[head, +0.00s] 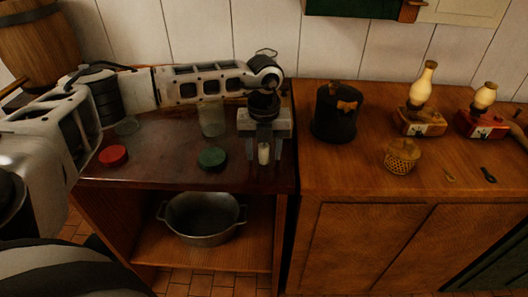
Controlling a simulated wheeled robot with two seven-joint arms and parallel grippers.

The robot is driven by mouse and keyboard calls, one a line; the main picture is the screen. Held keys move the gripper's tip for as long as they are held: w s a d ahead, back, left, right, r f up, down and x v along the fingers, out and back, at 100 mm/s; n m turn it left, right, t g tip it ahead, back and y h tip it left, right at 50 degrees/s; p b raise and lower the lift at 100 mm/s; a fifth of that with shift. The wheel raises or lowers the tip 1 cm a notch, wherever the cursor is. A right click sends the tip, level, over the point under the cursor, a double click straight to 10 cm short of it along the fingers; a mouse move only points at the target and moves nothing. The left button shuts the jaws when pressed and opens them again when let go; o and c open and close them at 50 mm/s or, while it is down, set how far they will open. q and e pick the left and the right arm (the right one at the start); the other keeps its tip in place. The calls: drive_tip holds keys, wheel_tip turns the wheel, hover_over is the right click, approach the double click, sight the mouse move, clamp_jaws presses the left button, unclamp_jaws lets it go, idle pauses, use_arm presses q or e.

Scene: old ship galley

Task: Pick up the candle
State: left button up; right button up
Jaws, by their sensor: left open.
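A small pale candle (263,153) stands upright near the front edge of the dark cabinet top, left of the wooden counter. My left gripper (263,146) points down over it. Its jaws are open, with one finger to each side of the candle. The upper part of the candle is hidden by the gripper, and I cannot tell whether a finger touches it. My right gripper is not in view.
A green lid (212,158), a red lid (113,155) and a glass jar (212,120) share the dark cabinet top (165,160). A black canister (335,112), a small wicker basket (401,156) and oil lamps (422,105) stand to the right. A metal pot (202,220) sits below.

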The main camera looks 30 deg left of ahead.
use_arm(q)
drive_tip(key=c, duration=1.1)
drive_tip(key=shift+o, duration=0.2)
drive_tip(key=shift+r, duration=0.15)
